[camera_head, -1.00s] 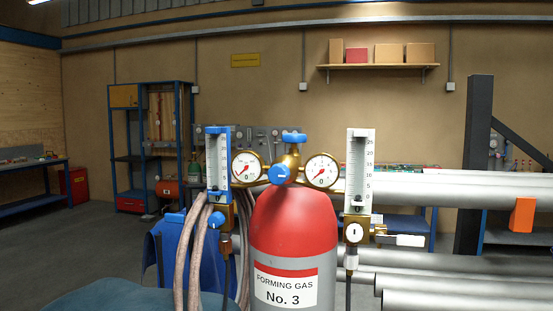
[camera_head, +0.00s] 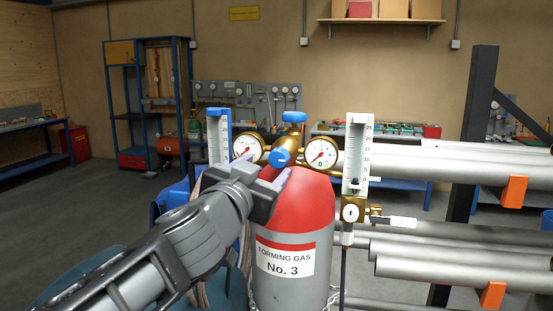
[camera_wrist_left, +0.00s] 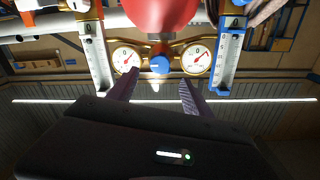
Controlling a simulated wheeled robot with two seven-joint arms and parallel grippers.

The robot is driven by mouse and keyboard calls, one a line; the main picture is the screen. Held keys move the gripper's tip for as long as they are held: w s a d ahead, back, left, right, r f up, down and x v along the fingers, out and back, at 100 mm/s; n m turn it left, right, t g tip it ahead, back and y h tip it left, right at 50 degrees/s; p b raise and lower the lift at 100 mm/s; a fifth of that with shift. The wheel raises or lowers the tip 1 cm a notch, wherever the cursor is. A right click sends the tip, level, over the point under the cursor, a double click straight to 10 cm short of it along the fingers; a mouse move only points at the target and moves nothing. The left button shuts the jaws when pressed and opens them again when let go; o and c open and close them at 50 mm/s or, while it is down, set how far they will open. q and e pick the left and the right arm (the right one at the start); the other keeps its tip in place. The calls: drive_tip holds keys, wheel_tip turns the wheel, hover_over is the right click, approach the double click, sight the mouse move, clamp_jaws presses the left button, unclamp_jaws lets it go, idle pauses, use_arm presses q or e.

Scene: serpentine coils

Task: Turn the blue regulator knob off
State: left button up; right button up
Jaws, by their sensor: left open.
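The blue regulator knob (camera_head: 280,157) sits on the front of the brass regulator, between two round gauges (camera_head: 247,149) (camera_head: 320,153). Another blue handwheel (camera_head: 293,117) tops the brass valve above. They stand on a red and grey gas cylinder (camera_head: 301,208) labelled "FORMING GAS No. 3". My left gripper (camera_head: 265,170) is open and empty in front of the regulator, low and left of the knob in the head view. In the left wrist view, upside down, the knob (camera_wrist_left: 160,65) shows between and beyond the fingertips (camera_wrist_left: 159,82), apart from them. My right gripper is not seen.
A blue-backed flowmeter (camera_head: 219,135) stands left of the regulator and a white one (camera_head: 356,155) right. Hoses (camera_head: 238,262) hang at left, partly behind my arm. Grey pipes (camera_head: 450,265) lie at right. A chain (camera_head: 335,297) goes around the cylinder.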

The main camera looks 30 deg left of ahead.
sight(277, 159)
use_arm(q)
drive_tip(key=shift+w, duration=0.15)
drive_tip(key=b+x, duration=0.1)
drive_tip(key=x, duration=0.6)
drive_tip(key=shift+w+a+f+b, duration=0.15)
drive_tip(key=shift+w+b, duration=0.15)
drive_tip(key=shift+c, duration=0.5)
clamp_jaws()
